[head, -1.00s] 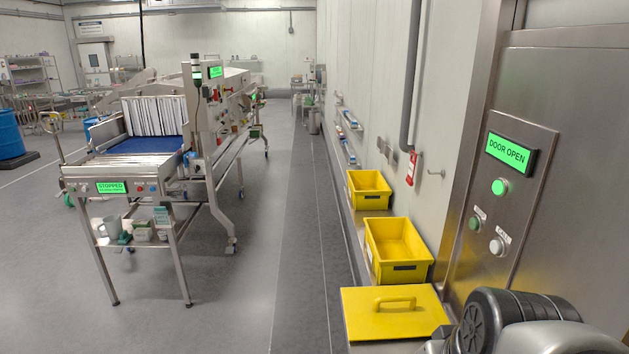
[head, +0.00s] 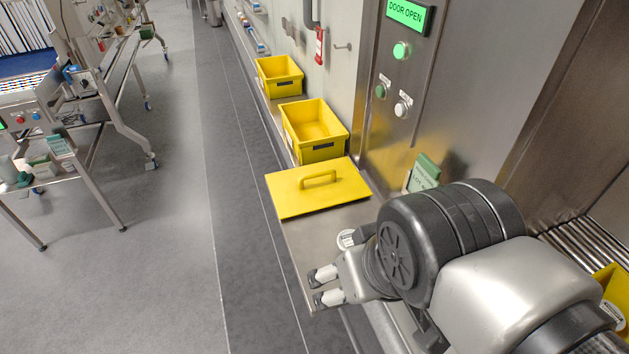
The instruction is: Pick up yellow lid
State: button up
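The yellow lid (head: 300,198) lies flat on a metal shelf (head: 318,240) along the wall in the head view. It is a flat rectangle with a raised yellow bar handle (head: 318,179) on top, and the handle is unobstructed. My gripper (head: 314,288) is in front of the lid, nearer to me, and apart from it. Its two fingers point left and are spread with a gap between them. Nothing shows between the fingers.
Two open yellow bins (head: 316,133) (head: 279,77) stand beyond the lid along the wall. Green cards (head: 423,173) stand by the wall.

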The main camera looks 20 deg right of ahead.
aim_at(296, 191)
jog(key=i+j+u, duration=0.2)
jog(key=j+u, duration=0.15)
jog(key=i+j+u, duration=0.2)
jog(key=j+u, duration=0.2)
jog(key=i+j+u, duration=0.15)
jog(key=i+j, duration=0.15)
jog(key=i+j+u, duration=0.15)
jog(key=i, duration=0.35)
jog(key=i+l+z, duration=0.1)
jog(key=z, duration=0.35)
jog(key=i+z, duration=0.35)
jog(key=z, duration=0.15)
jog(key=i+z, duration=0.2)
jog(key=z, duration=0.25)
jog(key=i+j+z, duration=0.15)
jog(key=z, duration=0.35)
jog(key=i+l+z, duration=0.2)
jog(key=z, duration=0.25)
jog(key=i+l+z, duration=0.1)
jog(key=i+z, duration=0.15)
jog(key=z, duration=0.25)
